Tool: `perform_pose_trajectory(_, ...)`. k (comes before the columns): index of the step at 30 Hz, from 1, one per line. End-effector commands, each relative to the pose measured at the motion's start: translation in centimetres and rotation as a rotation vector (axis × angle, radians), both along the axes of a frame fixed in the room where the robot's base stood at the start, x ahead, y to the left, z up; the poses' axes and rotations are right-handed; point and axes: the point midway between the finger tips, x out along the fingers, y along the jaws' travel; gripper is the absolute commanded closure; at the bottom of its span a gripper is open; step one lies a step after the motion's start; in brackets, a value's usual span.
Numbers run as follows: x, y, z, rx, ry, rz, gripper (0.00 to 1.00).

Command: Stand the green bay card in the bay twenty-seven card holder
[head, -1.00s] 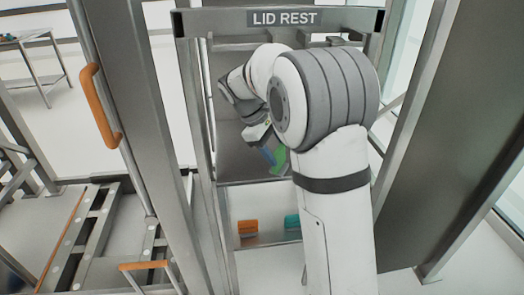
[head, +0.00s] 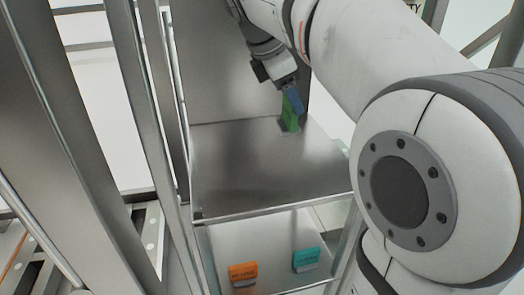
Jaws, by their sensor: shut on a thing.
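The green bay card (head: 287,114) is held upright, slightly tilted, over the back right of the upper steel shelf (head: 255,170). My gripper (head: 293,98), with blue fingers, is shut on the card's upper part from above. The card's lower edge is at or just above a small grey patch on the shelf. I cannot tell whether that patch is the card holder or a reflection, nor whether the card touches it. No bay number twenty-seven is readable.
On the lower shelf (head: 262,243) an orange card (head: 243,272) stands at the left and a teal card (head: 306,258) at the right. Steel posts (head: 165,120) flank the shelves at the left. My arm fills the right side. The upper shelf's front and left are clear.

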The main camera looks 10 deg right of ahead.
Motion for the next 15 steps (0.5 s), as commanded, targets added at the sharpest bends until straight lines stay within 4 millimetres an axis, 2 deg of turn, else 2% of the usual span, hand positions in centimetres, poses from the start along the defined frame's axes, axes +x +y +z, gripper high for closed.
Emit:
perform_pose_trajectory(2, 0.5, 0.5, 0.3, -0.001, 0.013, 0.045, 1.00)
perform_pose_trajectory(9, 4.7, 2.6, 0.7, -0.018, 0.096, 0.308, 1.00)
perform_pose_trajectory(11, 5.4, 2.9, 0.3, -0.022, 0.111, 0.353, 1.00)
perform_pose_trajectory(15, 6.0, 3.2, -2.4, -0.025, 0.125, 0.398, 1.00)
